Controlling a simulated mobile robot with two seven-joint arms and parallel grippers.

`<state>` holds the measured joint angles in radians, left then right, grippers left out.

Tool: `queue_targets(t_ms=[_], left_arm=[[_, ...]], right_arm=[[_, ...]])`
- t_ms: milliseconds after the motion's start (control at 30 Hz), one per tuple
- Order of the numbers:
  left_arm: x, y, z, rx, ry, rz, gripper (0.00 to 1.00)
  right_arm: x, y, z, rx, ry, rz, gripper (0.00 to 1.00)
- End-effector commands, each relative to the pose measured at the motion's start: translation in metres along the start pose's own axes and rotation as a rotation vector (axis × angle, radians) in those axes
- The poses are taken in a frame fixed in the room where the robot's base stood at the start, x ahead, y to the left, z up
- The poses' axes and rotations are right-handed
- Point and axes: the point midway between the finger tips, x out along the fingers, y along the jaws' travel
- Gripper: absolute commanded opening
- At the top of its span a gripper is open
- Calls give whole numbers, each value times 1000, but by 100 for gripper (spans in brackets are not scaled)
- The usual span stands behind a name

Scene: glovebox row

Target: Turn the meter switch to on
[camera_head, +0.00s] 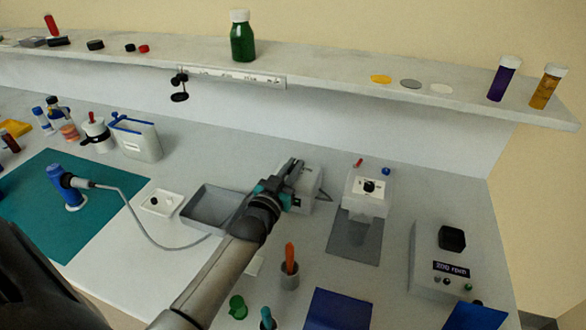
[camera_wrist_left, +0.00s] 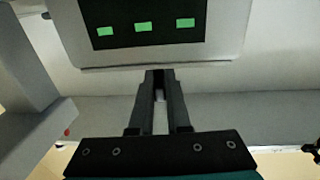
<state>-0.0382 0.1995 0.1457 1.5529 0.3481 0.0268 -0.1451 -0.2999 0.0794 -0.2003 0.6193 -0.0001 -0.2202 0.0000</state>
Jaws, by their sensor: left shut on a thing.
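The meter (camera_head: 308,184) is a pale box on the bench, partly covered by my left gripper (camera_head: 292,170) in the head view. In the left wrist view the meter (camera_wrist_left: 225,35) fills the top, with green marks on its dark display (camera_wrist_left: 150,22). My left gripper (camera_wrist_left: 160,80) has its fingers close together at the meter's edge beside the display. It is shut on a small part there, which I take to be the meter switch; the fingers hide most of it, and its position cannot be read. My right gripper is not in view.
A device with a black knob (camera_head: 369,187) stands right of the meter. A grey tray (camera_head: 208,212) lies left of it. An orange-handled tool stands in a cup (camera_head: 289,276) in front. A shelf (camera_head: 330,80) runs above the bench. The 200 rpm unit (camera_head: 452,262) is at right.

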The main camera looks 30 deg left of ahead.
Motion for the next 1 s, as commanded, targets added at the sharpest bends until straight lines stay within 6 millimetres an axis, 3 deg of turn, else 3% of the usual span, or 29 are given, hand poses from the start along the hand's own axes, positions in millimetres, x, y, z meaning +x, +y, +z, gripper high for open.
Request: queue_targets(t_ms=[600, 1000], left_arm=[[0, -1, 4, 9, -2, 315, 0], [0, 0, 2, 3, -2, 432, 0]], right_arm=[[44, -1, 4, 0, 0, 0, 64], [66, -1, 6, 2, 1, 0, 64]])
